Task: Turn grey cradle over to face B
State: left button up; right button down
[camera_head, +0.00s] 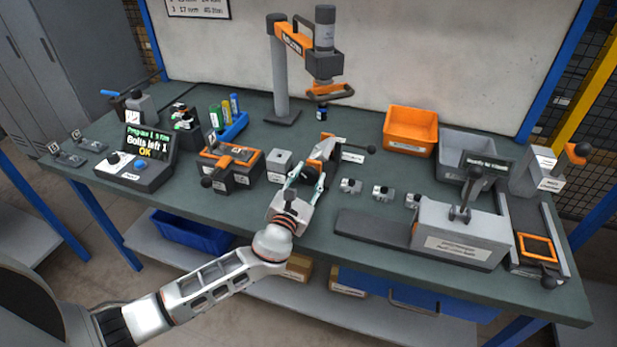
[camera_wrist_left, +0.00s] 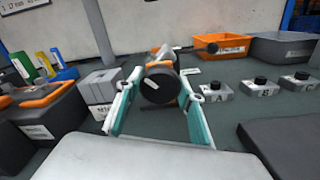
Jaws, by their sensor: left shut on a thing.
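The grey cradle (camera_head: 325,150) stands near the middle of the bench, with orange parts beside it. In the left wrist view, its grey body (camera_wrist_left: 163,58) shows behind a round black end (camera_wrist_left: 160,87). My left gripper (camera_head: 306,177) reaches it from the front. In the left wrist view its two teal-lined fingers (camera_wrist_left: 161,92) are on either side of the black end, shut on it. The gripper and the black end hide much of the cradle. I cannot read which face is up. My right gripper is not in view.
A grey block (camera_head: 280,166) and an orange-topped fixture (camera_head: 230,167) stand left of the cradle. A lever with a black knob (camera_head: 371,149) sticks out at right. Several small lettered blocks (camera_head: 382,193) sit right of the gripper. An orange bin (camera_head: 410,131) stands behind; a press column (camera_head: 281,75) rises at the back.

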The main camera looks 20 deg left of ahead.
pick_arm(q)
jog(key=n, duration=0.3)
jog(key=shift+n+b, duration=0.3)
jog(key=shift+n, duration=0.1)
jog(key=n, duration=0.3)
jog(key=shift+f+n+b, duration=0.1)
jog(key=shift+n+b, duration=0.2)
jog(key=shift+b, duration=0.05)
jog(key=n, duration=0.3)
jog(key=shift+n+b, duration=0.3)
jog(key=shift+b, duration=0.05)
jog(key=n, duration=0.3)
jog(key=shift+n, duration=0.3)
jog(key=n, duration=0.2)
jog(key=shift+n, duration=0.4)
jog(key=n, duration=0.2)
jog(key=shift+n, duration=0.3)
jog(key=n+p, duration=0.1)
jog(key=n, duration=0.4)
jog(key=shift+n, duration=0.4)
